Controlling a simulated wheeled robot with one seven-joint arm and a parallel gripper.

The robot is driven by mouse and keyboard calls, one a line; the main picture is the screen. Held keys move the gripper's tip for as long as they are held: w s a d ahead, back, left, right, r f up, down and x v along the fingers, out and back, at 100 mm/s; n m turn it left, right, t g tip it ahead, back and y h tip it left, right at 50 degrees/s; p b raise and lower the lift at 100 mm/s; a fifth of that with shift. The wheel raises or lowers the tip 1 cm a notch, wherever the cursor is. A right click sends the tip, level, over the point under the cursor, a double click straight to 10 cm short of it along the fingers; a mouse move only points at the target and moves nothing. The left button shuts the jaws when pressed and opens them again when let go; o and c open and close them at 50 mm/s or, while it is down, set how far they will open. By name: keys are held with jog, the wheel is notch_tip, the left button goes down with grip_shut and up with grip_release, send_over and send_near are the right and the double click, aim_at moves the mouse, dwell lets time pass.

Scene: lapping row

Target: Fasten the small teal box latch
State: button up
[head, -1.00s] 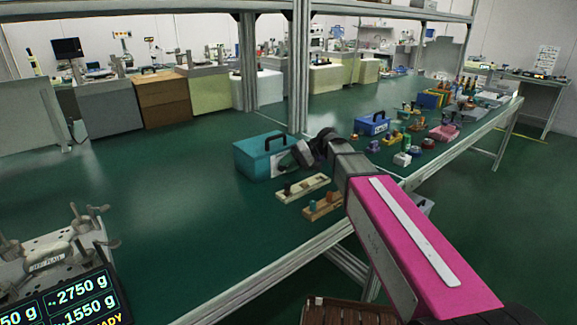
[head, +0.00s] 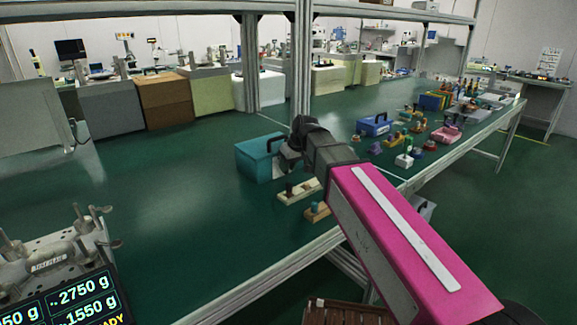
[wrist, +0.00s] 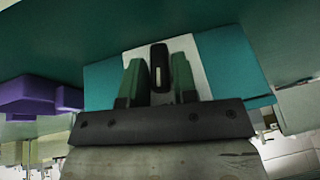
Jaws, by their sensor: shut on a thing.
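The small teal box (head: 254,162) stands on the green bench in the head view, with a dark handle on its lid. My gripper (wrist: 157,72) is at its front right face. In the wrist view the teal box (wrist: 232,62) fills the middle, with a pale plate (wrist: 196,55) on its face. A black latch lever (wrist: 158,60) with a light slot stands between my two fingers, which are shut on it. My wrist hides the latch and much of the box front in the head view.
Two wooden strips with pegs (head: 291,195) lie close in front of the box, partly under my arm. A blue box (head: 374,127) and several small coloured parts stand to the right. The bench (head: 170,205) left of the box is clear.

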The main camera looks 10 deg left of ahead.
jog(key=shift+s+t+h, duration=0.1)
jog(key=shift+t+h, duration=0.3)
jog(key=shift+t, duration=0.1)
dwell(0.3)
jog(key=o, duration=0.8)
jog(key=shift+r, duration=0.1)
jog(key=v, duration=1)
jog(key=shift+s+a+r, duration=0.1)
jog(key=shift+s+r, duration=0.1)
jog(key=shift+r, duration=0.1)
